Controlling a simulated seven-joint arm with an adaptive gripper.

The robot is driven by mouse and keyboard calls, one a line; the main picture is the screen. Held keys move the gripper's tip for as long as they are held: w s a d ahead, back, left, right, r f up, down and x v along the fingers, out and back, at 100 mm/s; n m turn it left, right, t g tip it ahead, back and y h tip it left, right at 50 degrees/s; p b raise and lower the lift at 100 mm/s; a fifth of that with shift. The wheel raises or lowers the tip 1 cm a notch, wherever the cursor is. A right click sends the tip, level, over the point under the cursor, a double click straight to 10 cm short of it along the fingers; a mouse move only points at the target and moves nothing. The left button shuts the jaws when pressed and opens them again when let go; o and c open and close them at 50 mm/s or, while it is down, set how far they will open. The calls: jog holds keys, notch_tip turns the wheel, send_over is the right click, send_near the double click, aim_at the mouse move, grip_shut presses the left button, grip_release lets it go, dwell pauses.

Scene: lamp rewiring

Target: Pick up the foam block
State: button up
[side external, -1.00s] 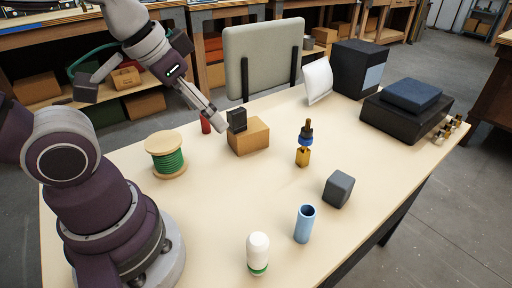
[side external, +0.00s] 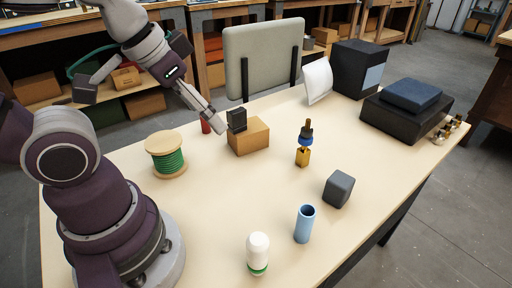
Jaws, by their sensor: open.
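A dark grey block with softened edges (side external: 338,189), which looks like the foam block, rests on the right-front part of the table, tilted in the picture. My gripper (side external: 209,115) is well to its left and farther back, above the table near a tan block. The gripper is open and apart from the grey block. Its fingertips are small here, and I cannot tell whether they touch anything beside them. A small black block (side external: 237,120) shows at the tan block (side external: 249,137), just right of my fingertips.
A green wire spool (side external: 167,155), a red cylinder (side external: 205,126), a yellow-and-blue screwdriver-like item (side external: 304,145), a blue tube (side external: 304,224) and a white bottle (side external: 258,253) stand on the table. Dark boxes (side external: 405,108) fill the far right.

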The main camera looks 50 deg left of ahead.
jog(key=shift+o, duration=0.9)
jog(key=n+g, duration=0.1)
jog(key=n, duration=0.1)
send_over(341, 180)
jog(key=s, duration=0.4)
notch_tip(341, 180, down, 8)
jog(key=shift+y, duration=0.4)
jog(key=x, duration=1.1)
jog(key=shift+d, duration=0.3)
jog(key=c, duration=0.9)
